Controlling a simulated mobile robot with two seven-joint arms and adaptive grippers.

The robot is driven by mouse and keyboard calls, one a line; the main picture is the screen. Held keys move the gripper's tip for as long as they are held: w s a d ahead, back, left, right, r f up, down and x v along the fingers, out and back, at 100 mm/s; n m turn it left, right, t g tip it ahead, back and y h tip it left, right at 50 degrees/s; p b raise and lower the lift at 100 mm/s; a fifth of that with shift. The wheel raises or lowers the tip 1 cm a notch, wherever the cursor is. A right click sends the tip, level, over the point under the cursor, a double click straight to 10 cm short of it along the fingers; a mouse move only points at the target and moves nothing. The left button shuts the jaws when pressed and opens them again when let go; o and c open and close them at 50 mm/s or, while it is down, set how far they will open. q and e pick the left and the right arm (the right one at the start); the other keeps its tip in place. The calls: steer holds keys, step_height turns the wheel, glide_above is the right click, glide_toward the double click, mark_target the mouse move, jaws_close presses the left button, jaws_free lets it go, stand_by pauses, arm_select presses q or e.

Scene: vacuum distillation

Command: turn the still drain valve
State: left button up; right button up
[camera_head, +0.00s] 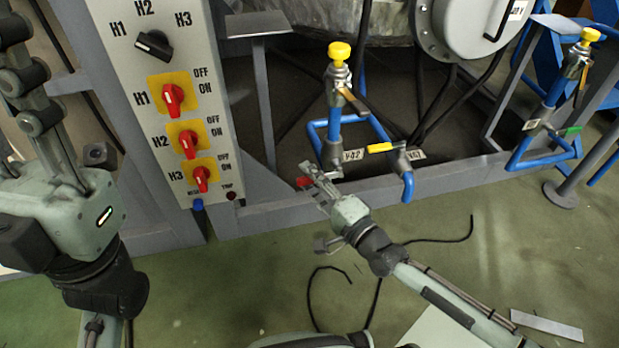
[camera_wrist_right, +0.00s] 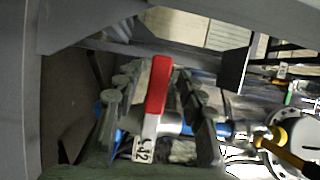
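The red valve handle (camera_head: 303,182) is at the low pipework, by a tag that looks like V42 (camera_head: 352,155). My right gripper (camera_head: 314,174) is at this handle. In the right wrist view the red handle (camera_wrist_right: 158,92) stands between the two fingers of my right gripper (camera_wrist_right: 155,105), with gaps on both sides, so the gripper is open around it. The tag below the handle (camera_wrist_right: 144,149) is partly cut off by the gripper. My left gripper (camera_head: 22,85) is at the left edge, away from the valve and partly out of frame.
A control panel (camera_head: 133,75) with red switches stands left of the valve. Blue pipes (camera_head: 334,123), a yellow-handled valve (camera_head: 381,147) and a yellow-capped fitting (camera_head: 339,52) are close by. A grey frame beam (camera_head: 453,176) runs low in front. Black cable lies on the green floor.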

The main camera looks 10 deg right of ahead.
steer(key=v, duration=0.7)
steer(key=shift+r, duration=0.1)
